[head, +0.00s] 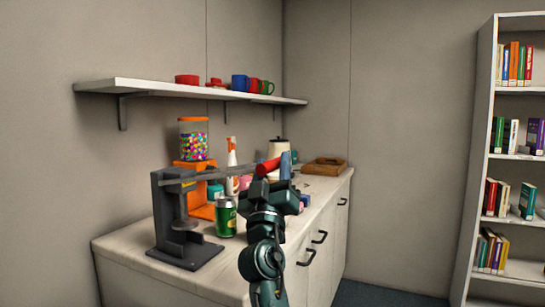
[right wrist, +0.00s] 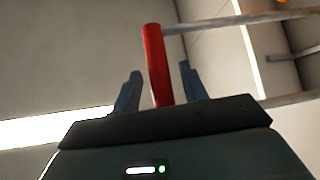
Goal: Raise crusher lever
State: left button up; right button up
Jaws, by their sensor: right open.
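The grey crusher (head: 160,215) stands on the near end of the white counter. Its grey lever arm (head: 215,172) reaches out roughly level to the right and ends in a red handle (head: 267,166). My right gripper (head: 274,172) is open at this handle. In the right wrist view the red handle (right wrist: 156,62) stands between the two spread fingers of the right gripper (right wrist: 159,77), with gaps on both sides. A green can (head: 226,217) stands on the counter just right of the crusher. My left gripper is not in view.
An orange candy dispenser (head: 193,140), a white and orange bottle (head: 231,158) and a brown tray (head: 325,166) stand along the counter (head: 125,242). A wall shelf (head: 150,88) with cups hangs above. A bookcase (head: 480,160) is at the right, with open floor between.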

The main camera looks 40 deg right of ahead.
jog(key=shift+w+d+r, duration=0.25)
jog(key=shift+r, duration=0.05)
grip_shut()
dwell(0.4)
